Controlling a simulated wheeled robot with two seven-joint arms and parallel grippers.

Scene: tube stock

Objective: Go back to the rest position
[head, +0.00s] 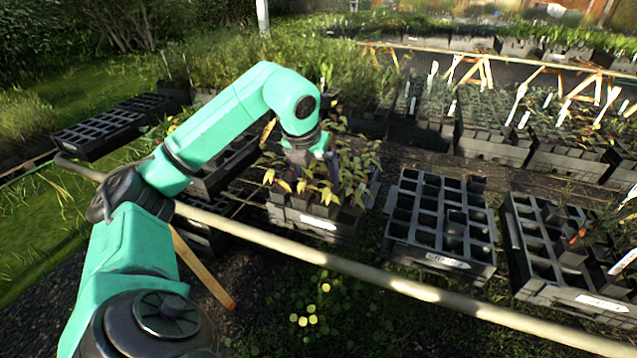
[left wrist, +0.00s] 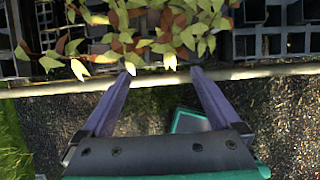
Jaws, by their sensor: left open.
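My left gripper (head: 322,168) hangs at the end of my teal arm, over a crate of leafy green and reddish plants (head: 318,226). In the head view its fingers are partly lost against the leaves. In the left wrist view the two purple-grey fingers of the gripper (left wrist: 163,72) stand apart with nothing between them. Leaves (left wrist: 150,38) lie just beyond the fingertips; I cannot tell whether they touch. My right gripper is not in view.
A pale rail (head: 400,285) crosses in front of the crates and also shows in the left wrist view (left wrist: 270,72). A mostly empty dark tray (head: 440,225) and another tray (head: 560,255) stand to the right. More planted crates (head: 497,147) stand behind. Grass lies left.

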